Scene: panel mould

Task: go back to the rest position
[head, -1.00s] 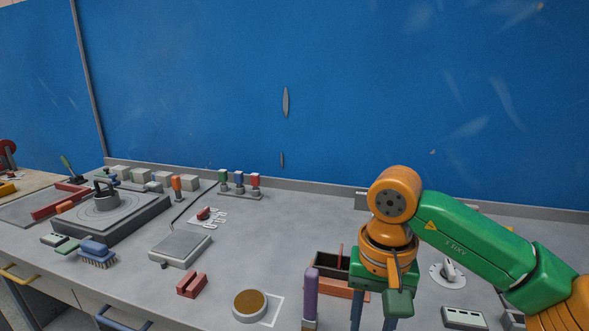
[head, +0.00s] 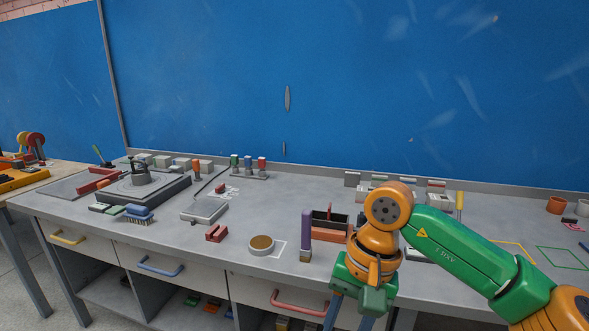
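My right gripper (head: 350,319) hangs at the bottom of the head view, in front of the bench's front edge. Its two blue fingers are apart with nothing visible between them; the tips are cut off by the frame. The green and orange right arm comes in from the right. My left gripper and arm are not in view.
The grey bench (head: 190,237) has drawers and shelves below. Near the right gripper stand a purple-handled tool (head: 306,228), a dark open box (head: 330,224) and a round brown-topped dish (head: 262,243). A turntable (head: 137,186) and brush (head: 139,213) are at left.

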